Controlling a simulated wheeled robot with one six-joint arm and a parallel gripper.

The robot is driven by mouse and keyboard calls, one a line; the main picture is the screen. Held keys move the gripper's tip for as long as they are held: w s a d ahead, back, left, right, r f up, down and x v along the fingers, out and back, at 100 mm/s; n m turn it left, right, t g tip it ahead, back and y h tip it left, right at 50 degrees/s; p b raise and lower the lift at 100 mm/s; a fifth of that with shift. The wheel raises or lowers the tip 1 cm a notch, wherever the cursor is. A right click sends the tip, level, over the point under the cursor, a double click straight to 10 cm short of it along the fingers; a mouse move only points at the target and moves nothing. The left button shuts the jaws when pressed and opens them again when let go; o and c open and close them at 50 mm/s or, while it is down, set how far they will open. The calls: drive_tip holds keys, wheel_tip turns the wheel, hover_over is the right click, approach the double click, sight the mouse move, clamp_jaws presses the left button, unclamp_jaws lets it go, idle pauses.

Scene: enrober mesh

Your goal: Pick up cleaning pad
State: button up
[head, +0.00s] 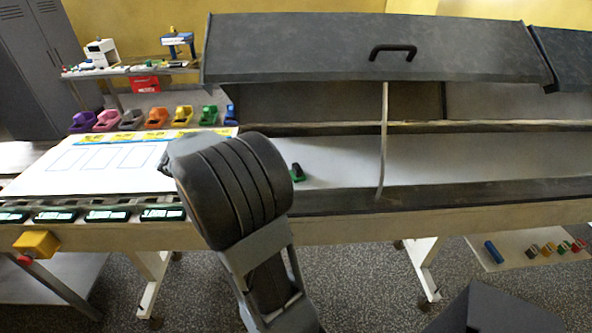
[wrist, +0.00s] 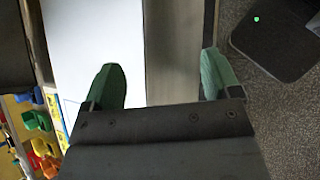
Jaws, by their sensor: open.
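I cannot make out a pad in the wrist view. My gripper (wrist: 163,85) has its two green fingers wide apart, with nothing between them. The left finger is over the white surface, and the right finger is near the floor side of the grey edge.
The enrober's dark hood (head: 300,55) stands raised over the belt, with a thin upright strut (head: 383,140) in front. A white printed sheet (head: 90,165) lies at left, with coloured bins (head: 157,117) behind it. A blue cylinder (head: 493,251) and small coloured blocks lie low at right.

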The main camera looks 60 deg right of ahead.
sight(298, 166)
drive_tip(key=d+n+g+h, duration=0.1)
drive_tip(key=d, duration=0.2)
drive_tip(key=d+n+g+h, duration=0.1)
drive_tip(key=d, duration=0.3)
drive_tip(key=d+n+g, duration=0.1)
drive_tip(key=d, duration=0.3)
drive_tip(key=shift+w+d+g+h+p, duration=0.15)
drive_tip(key=shift+w+g+h+p, duration=0.15)
drive_tip(key=shift+g+h+p, duration=0.1)
drive_tip(key=x, duration=0.5)
drive_tip(key=p+x, duration=0.1)
drive_tip(key=x, duration=0.2)
drive_tip(key=shift+w+d+r, duration=0.1)
drive_tip(key=shift+d+r, duration=0.15)
drive_tip(key=shift+d, duration=0.05)
drive_tip(key=shift+p+x, duration=0.65)
drive_tip(key=shift+x, duration=2.6)
drive_tip(key=shift+a, duration=0.15)
drive_tip(key=shift+c, duration=0.2)
drive_tip(key=c, duration=1)
